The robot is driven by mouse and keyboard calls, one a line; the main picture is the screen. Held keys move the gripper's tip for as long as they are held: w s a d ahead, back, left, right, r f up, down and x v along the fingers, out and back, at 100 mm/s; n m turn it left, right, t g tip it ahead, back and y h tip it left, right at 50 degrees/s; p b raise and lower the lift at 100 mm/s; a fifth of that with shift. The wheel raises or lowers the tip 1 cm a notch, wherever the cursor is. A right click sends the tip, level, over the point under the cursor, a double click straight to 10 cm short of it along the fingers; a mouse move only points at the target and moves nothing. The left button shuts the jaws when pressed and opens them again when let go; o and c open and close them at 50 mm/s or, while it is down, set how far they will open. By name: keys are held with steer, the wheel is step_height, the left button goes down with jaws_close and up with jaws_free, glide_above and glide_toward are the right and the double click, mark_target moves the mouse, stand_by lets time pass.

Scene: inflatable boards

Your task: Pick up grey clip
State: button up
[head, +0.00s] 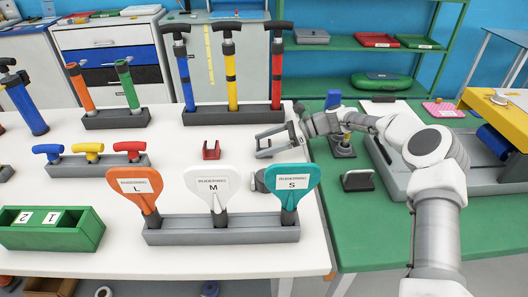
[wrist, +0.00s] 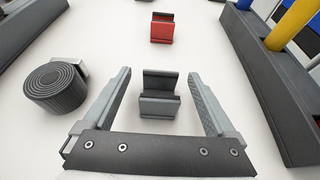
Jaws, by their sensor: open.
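The grey clip (wrist: 160,96) is a small channel-shaped piece on the white table, seen in the wrist view. It lies between the two fingers of my open gripper (wrist: 160,74), with a gap on each side. In the head view my gripper (head: 264,146) is over the right part of the white table; I cannot make out the grey clip there. A similar red clip (wrist: 162,28) lies beyond the fingertips, and it also shows in the head view (head: 211,150) left of my gripper.
A rolled dark strap (wrist: 55,87) lies left of the fingers in the wrist view. A dark pump stand (wrist: 270,80) is to the right. In the head view, a grey rack (head: 222,236) with paddles stands in front. A green table (head: 365,232) adjoins at the right.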

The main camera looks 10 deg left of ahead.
mark_target(248, 154)
steer(key=shift+b+x, duration=0.6)
steer(key=shift+x, duration=2.1)
steer(key=shift+r, duration=0.15)
steer(key=c, duration=1.4)
steer(key=shift+r, duration=0.1)
